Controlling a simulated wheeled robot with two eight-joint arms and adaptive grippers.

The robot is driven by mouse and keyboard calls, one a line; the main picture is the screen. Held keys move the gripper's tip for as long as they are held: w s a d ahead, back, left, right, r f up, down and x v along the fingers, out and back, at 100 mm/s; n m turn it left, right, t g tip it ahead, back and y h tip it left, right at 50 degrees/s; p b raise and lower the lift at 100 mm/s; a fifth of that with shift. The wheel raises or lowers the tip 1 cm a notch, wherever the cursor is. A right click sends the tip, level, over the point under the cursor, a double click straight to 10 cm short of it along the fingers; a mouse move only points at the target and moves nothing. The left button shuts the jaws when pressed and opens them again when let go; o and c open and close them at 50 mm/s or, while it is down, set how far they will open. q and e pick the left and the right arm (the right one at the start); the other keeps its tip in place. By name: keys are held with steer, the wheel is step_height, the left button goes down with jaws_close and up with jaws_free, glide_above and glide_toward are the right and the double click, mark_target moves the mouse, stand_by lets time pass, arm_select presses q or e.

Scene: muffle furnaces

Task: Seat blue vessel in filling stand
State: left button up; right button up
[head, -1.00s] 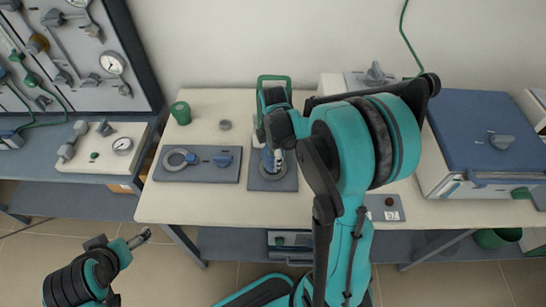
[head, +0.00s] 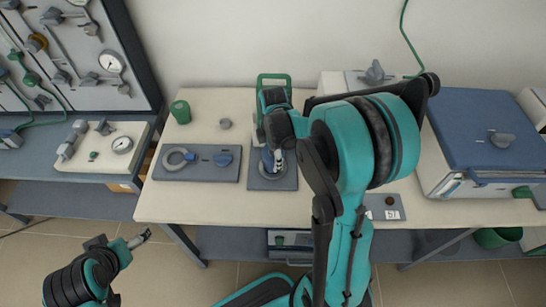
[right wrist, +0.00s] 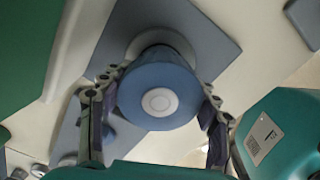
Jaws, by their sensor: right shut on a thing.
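The blue vessel (right wrist: 158,98) is between the two fingers of my right gripper (right wrist: 158,108) in the right wrist view, its round end with a white disc facing the camera. My right gripper is shut on it. Behind it is a grey plate (right wrist: 215,35) with a pale round seat, partly hidden by the vessel. In the head view the right gripper (head: 272,160) is over this grey plate (head: 285,182), and my arm hides most of the vessel. I cannot tell whether vessel and seat touch. My left gripper (head: 140,238) is away from the table, low at the left; its jaw opening is unclear.
Left of the plate lies another grey plate (head: 228,175) with a ring and a blue knob. A green cup (head: 181,112) and a small grey cylinder (head: 225,123) stand behind. A green frame (head: 289,81) rises behind the gripper. A blue-lidded furnace (head: 480,125) stands at right.

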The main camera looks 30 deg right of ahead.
steer(key=shift+f+b, duration=0.3)
stand_by(0.4)
steer(key=o, duration=1.9)
step_height(320, 180, up, 12)
steer(key=s+a+m+t, duration=0.2)
steer(key=s+a+m, duration=0.1)
steer(key=m, duration=0.2)
steer(key=s+a+m+t, duration=0.2)
steer(key=s+a+m, duration=0.2)
steer(key=m, duration=0.1)
steer(key=s+a+m+t, duration=0.3)
steer(key=s+m, duration=0.1)
steer(key=m, duration=0.2)
steer(key=shift+a+f, duration=0.25)
steer(key=shift+a, duration=0.05)
